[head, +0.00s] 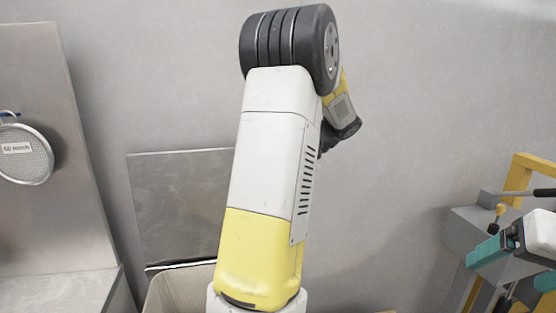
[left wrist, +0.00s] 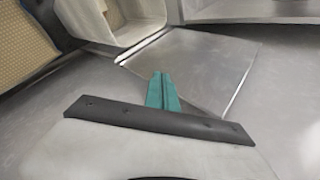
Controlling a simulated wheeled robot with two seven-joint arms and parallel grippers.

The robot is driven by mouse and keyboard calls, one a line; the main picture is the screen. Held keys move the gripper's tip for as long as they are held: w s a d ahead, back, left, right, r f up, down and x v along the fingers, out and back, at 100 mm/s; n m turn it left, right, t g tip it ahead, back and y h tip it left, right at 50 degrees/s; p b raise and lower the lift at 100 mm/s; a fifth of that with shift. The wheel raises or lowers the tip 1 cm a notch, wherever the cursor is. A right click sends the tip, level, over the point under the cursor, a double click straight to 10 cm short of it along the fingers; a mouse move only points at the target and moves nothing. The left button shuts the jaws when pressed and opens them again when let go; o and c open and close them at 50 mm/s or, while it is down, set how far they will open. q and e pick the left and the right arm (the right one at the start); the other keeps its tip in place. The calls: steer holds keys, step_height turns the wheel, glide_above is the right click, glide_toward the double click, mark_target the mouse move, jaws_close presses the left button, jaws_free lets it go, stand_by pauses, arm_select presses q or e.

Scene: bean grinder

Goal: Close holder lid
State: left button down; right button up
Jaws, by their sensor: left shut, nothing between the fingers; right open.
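A flat grey metal panel (head: 180,205), which looks like the holder lid, stands raised against the wall behind a pale open bin (head: 178,288). In the left wrist view the panel (left wrist: 205,68) lies beside the bin (left wrist: 110,22). My left gripper (left wrist: 161,78) has its teal fingers shut together and empty, and they overlap the panel's edge in that view. I cannot tell whether they touch it. In the head view my left arm covers the panel's right part, and its fingers are hidden. My right gripper (head: 510,266) is open, at the far right, away from the panel.
A round mesh sieve (head: 25,155) hangs on a tall metal board at the left. A grey box-shaped machine (head: 470,230) and a yellow frame (head: 520,172) stand at the right near my right gripper. Bare wall lies between the panel and that machine.

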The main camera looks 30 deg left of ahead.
arm_select(q)
steer(key=w+a+r+n+g+y, duration=0.1)
steer(key=w+a+r+g+y, duration=0.15)
steer(key=w+y, duration=0.65)
steer(key=s+a+h, duration=0.1)
steer(key=s+a, duration=0.1)
steer(key=a, duration=0.7)
steer(key=shift+s+f, duration=0.25)
steer(key=shift+s, duration=0.1)
steer(key=shift+g, duration=0.25)
